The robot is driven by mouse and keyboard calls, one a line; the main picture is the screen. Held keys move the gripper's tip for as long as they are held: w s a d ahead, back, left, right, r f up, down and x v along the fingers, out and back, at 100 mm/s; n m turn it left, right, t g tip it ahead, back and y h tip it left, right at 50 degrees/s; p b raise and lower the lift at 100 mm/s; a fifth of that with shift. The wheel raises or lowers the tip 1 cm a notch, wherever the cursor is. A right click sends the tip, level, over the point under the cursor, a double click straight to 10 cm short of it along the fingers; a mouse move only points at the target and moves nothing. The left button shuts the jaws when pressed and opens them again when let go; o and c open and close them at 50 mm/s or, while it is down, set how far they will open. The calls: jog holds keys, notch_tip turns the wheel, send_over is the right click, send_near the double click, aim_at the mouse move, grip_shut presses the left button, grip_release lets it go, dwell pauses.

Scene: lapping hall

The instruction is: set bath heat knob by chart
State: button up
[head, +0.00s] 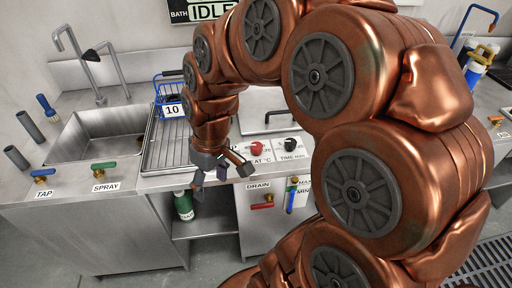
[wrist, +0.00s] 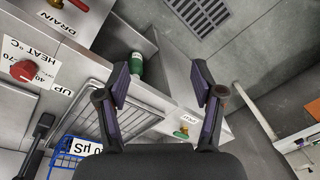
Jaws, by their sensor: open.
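The red bath heat knob (head: 257,148) sits on the steel front panel, beside the label "HEAT °C". In the wrist view the same red knob (wrist: 24,70) is at the left edge, with "40" and "70" printed near it. Its exact setting is too small to tell. My gripper (head: 215,172) is open and empty, to the left of the knob and apart from it. In the wrist view my gripper (wrist: 160,78) has its fingers spread, with the knob outside them. No chart of settings is readable in either view.
A black time knob (head: 290,144) is right of the heat knob. Left are a wire rack (head: 165,150), a blue basket (head: 168,84), a sink (head: 100,132) and tap and spray valves. A sign (head: 208,10) reads "BATH IDLE".

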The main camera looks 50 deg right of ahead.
jog(key=w+d+f+t+b, duration=0.1)
jog(key=w+d+f, duration=0.15)
jog(key=d, duration=0.35)
jog(key=w+d+f+t, duration=0.1)
jog(key=w+d, duration=0.3)
jog(key=d, duration=0.1)
jog(key=t+b, duration=0.2)
send_near(257, 145)
notch_tip(257, 145, down, 2)
jog(key=shift+h, duration=0.4)
jog(key=shift+w+a+p+x, duration=0.15)
jog(key=shift+p+x, duration=0.2)
jog(key=shift+x, duration=1.05)
jog(key=shift+w+a+p+x, duration=0.15)
jog(key=shift+p+x, duration=0.25)
jog(key=shift+x, duration=0.95)
jog(key=shift+w+a+p+x, duration=0.15)
jog(key=shift+p+x, duration=0.2)
jog(key=shift+x, duration=1.05)
jog(key=shift+s+r, duration=0.1)
jog(key=shift+r, duration=0.1)
jog(key=shift+c, duration=0.4)
jog(key=c, duration=1.1)
jog(key=shift+o, duration=0.2)
